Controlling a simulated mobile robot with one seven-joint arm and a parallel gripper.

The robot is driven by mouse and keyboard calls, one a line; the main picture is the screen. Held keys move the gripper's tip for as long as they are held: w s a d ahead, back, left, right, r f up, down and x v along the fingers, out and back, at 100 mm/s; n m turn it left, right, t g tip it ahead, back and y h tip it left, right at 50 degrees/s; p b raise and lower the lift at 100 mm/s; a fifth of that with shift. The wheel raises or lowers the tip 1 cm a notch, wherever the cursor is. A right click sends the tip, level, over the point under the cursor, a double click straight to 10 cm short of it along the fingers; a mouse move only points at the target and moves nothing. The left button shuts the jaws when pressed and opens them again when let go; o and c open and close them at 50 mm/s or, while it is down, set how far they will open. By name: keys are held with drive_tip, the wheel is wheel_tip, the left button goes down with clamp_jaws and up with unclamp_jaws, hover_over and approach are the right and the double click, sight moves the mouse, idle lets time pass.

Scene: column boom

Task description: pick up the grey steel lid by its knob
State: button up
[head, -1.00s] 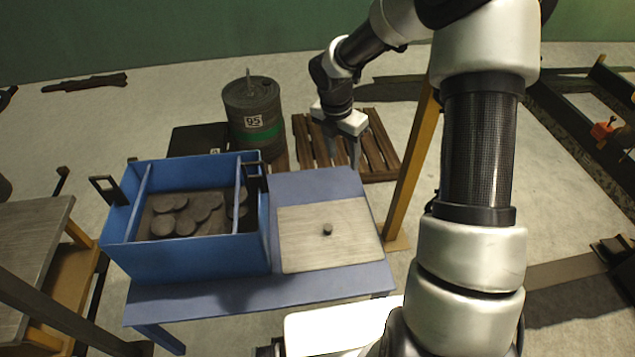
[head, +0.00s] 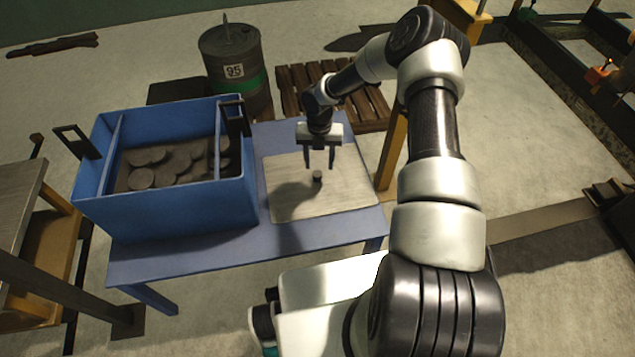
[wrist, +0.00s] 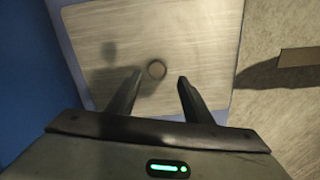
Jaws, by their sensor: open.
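The grey steel lid (head: 290,205) is a flat, brushed square plate lying on the right part of the blue table. Its small dark round knob (head: 317,176) stands up near the middle of the plate. My gripper (head: 319,167) is open and empty, pointing down above the lid, close to the knob. In the wrist view the knob (wrist: 156,69) shows between and just beyond the two fingertips (wrist: 158,74), not touched by either. The lid (wrist: 200,35) fills most of the upper middle of that view. The exact height of the fingertips above the lid is hard to tell.
A blue bin (head: 180,220) with dark round discs (head: 175,162) stands on the blue table (head: 195,256), left of the lid. A drum marked 95 (head: 232,60) and a wooden pallet (head: 300,85) are behind. A yellow post (head: 393,145) stands right of the table.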

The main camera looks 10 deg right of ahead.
sight(317, 173)
drive_tip(key=f, duration=0.2)
drive_tip(key=f+b, duration=0.1)
drive_tip(key=f, duration=0.1)
drive_tip(key=f+b, duration=0.1)
drive_tip(key=f, duration=0.1)
drive_tip(key=shift+w+a+f, duration=0.15)
drive_tip(key=shift+a+f, duration=0.1)
drive_tip(key=shift+f, duration=0.1)
clamp_jaws()
drive_tip(key=shift+w+r, duration=0.1)
drive_tip(key=shift+r, duration=0.1)
